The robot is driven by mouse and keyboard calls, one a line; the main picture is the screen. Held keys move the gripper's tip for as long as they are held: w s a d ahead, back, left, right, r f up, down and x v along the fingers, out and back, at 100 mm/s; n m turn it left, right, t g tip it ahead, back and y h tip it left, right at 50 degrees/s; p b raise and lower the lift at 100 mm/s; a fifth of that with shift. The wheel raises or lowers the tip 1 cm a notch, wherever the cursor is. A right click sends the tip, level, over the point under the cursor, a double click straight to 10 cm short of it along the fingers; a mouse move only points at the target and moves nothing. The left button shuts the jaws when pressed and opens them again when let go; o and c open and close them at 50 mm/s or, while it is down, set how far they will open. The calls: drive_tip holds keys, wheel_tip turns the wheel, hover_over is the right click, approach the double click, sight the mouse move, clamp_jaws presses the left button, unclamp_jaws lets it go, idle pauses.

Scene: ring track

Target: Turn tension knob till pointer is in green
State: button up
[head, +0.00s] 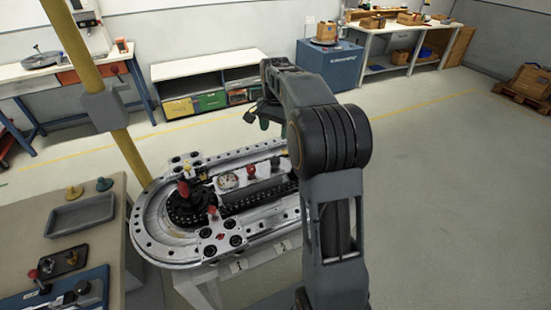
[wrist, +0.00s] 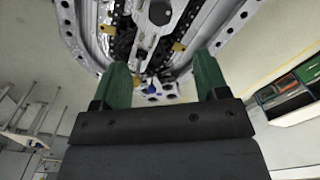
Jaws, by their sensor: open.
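The ring track (head: 160,238) is a silver oval on a stand, with a dark chain inside. A round pale gauge (head: 228,181) sits on it; its pointer and any green zone are too small to read. Red knobs stand on the track: a large one (head: 183,188) at the left end, a small one (head: 213,210) near the front, and one (head: 250,170) right of the gauge. I cannot tell which is the tension knob. My gripper (wrist: 162,80) is open with green fingers, nothing visible between them. In the head view it hangs above the track's far side, partly hidden by my arm.
A yellow post (head: 95,75) with a grey box rises beside the track's left end. A brown bench (head: 105,220) with a grey tray (head: 80,214) stands at the left. A low cabinet (head: 205,68) is behind. Floor to the right (head: 450,190) is clear.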

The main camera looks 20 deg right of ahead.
sight(275, 158)
wheel_tip(275, 158, down, 14)
drive_tip(key=shift+w+d+r+p, duration=0.1)
drive_tip(key=shift+w+r+p, duration=0.05)
drive_tip(key=shift+p, duration=0.35)
drive_tip(key=shift+c, duration=0.3)
drive_tip(key=c, duration=0.9)
drive_tip(key=n, duration=0.3)
drive_tip(key=shift+b, duration=0.35)
drive_tip(key=o, duration=1)
drive_tip(key=shift+c, duration=0.2)
wheel_tip(275, 158, up, 14)
drive_tip(key=shift+b, duration=0.45)
